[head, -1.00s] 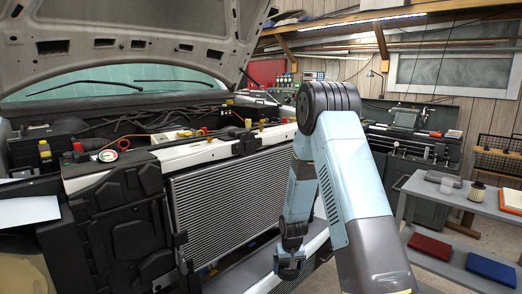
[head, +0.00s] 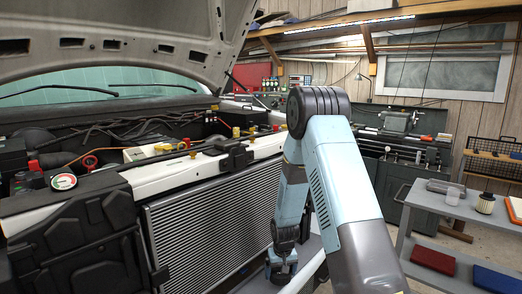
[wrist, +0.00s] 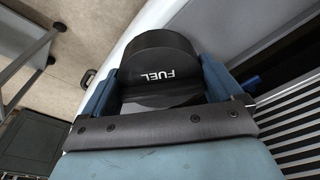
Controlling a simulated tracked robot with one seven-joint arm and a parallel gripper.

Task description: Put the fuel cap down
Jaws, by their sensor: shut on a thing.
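The fuel cap is a round black cap (wrist: 162,62) with the white word FUEL on its face, seen in the wrist view. My gripper (wrist: 160,88) is shut on it, with a blue finger on each side of the cap. In the head view my gripper (head: 281,268) hangs low in front of the radiator, close to the pale bumper. The cap cannot be made out there. In the wrist view the pale bumper edge (wrist: 150,20) shows behind the cap; I cannot tell whether they touch.
The radiator (head: 215,215) and open engine bay are at the left. Bare floor shows beside the bench.

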